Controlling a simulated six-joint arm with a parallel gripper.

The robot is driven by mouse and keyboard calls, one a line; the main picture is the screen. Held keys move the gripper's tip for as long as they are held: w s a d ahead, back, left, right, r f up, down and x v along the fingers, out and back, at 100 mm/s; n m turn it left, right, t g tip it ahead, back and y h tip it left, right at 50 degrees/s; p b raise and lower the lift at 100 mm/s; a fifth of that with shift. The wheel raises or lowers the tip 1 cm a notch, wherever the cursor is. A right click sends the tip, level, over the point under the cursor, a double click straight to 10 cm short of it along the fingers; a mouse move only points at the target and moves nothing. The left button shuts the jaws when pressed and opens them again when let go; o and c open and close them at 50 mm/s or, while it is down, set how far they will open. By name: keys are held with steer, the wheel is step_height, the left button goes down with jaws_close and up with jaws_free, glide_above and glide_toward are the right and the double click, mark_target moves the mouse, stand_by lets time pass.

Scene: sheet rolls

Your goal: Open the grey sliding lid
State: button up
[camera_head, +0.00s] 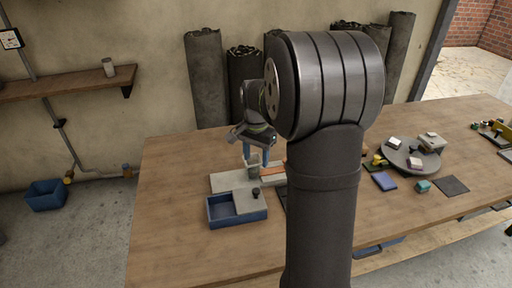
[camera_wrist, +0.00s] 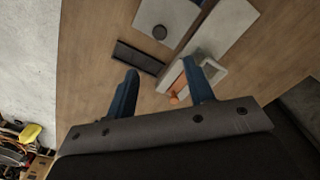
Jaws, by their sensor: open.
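The grey sliding lid (camera_head: 248,200) lies on a blue box (camera_head: 237,219) at the left of the table in the head view. It has a dark round knob (camera_head: 256,192) and covers the right part of the box; the left part shows a blue interior. My gripper (camera_head: 256,158) is behind the lid in the picture, open and pointing down, its blue fingers apart from the knob. In the wrist view my gripper (camera_wrist: 163,72) shows two blue fingers spread with nothing gripped. A pale panel with a dark knob (camera_wrist: 160,32) lies ahead of them; I cannot tell surely whether it is the lid.
A grey board (camera_head: 222,182) with a small upright grey piece (camera_head: 253,171) lies behind the box. An orange piece (camera_wrist: 180,95) is near the right finger. A round dark turntable (camera_head: 407,158) with small objects stands to the right. The table's left front is clear.

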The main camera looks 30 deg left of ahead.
mark_target(255, 190)
steer(key=shift+r, duration=1.75)
steer(key=shift+f, duration=0.15)
step_height(255, 190, down, 17)
steer(key=shift+f, duration=0.15)
step_height(255, 190, up, 17)
step_height(255, 190, down, 17)
steer(key=shift+s+a+f, duration=0.1)
steer(key=shift+s+f, duration=0.05)
steer(key=s+a+r, duration=0.1)
steer(key=s+a, duration=0.6)
step_height(255, 190, up, 16)
steer(key=n, duration=0.3)
steer(key=shift+a, duration=0.2)
